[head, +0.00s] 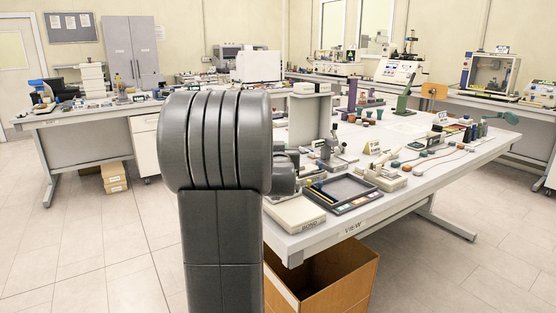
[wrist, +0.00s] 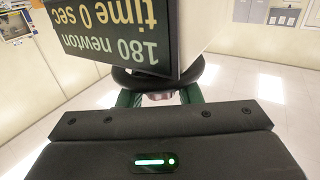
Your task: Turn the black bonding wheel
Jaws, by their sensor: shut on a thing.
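The black bonding wheel (wrist: 208,77) shows in the wrist view as a dark curved rim below a box with a display (wrist: 115,30). The display reads "180 newton" and "time 0 sec", upside down in this view. My gripper (wrist: 160,97) has its green fingers at the wheel's near side, one to each side of a grey hub, and is shut on the wheel. The palm of my gripper hides the lower finger parts. In the head view my arm hides the gripper, and I cannot make out the wheel there.
A white worktable (head: 440,180) carries several small devices and a black tray (head: 343,192). An open cardboard box (head: 345,285) stands below its front edge. Another table (head: 85,117) stands at the back left. The tiled floor at the left is clear.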

